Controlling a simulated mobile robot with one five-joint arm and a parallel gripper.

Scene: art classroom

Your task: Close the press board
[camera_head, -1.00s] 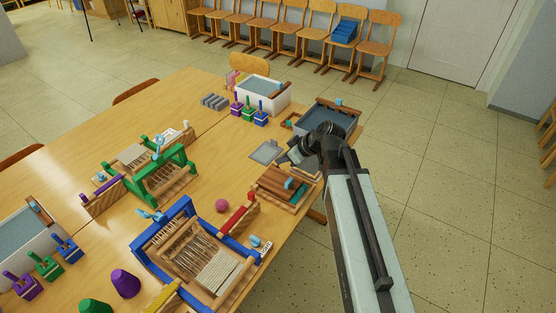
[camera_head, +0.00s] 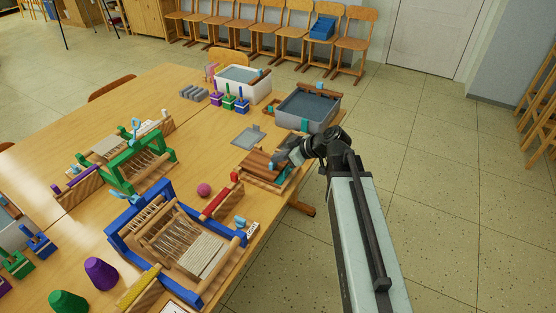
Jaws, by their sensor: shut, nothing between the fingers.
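The press board (camera_head: 258,164) is a low wooden piece with brown slats, lying near the table's right edge. A teal part (camera_head: 284,173) shows at its right side. Whether its lid is raised or flat is too small to tell. My gripper (camera_head: 282,158) is shut and empty, at the upper right part of the press board. It hides some of that part. I cannot tell if it touches the wood.
A grey tub (camera_head: 301,112) stands just behind, with a flat grey screen (camera_head: 247,137) to the left. The floor at right is clear.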

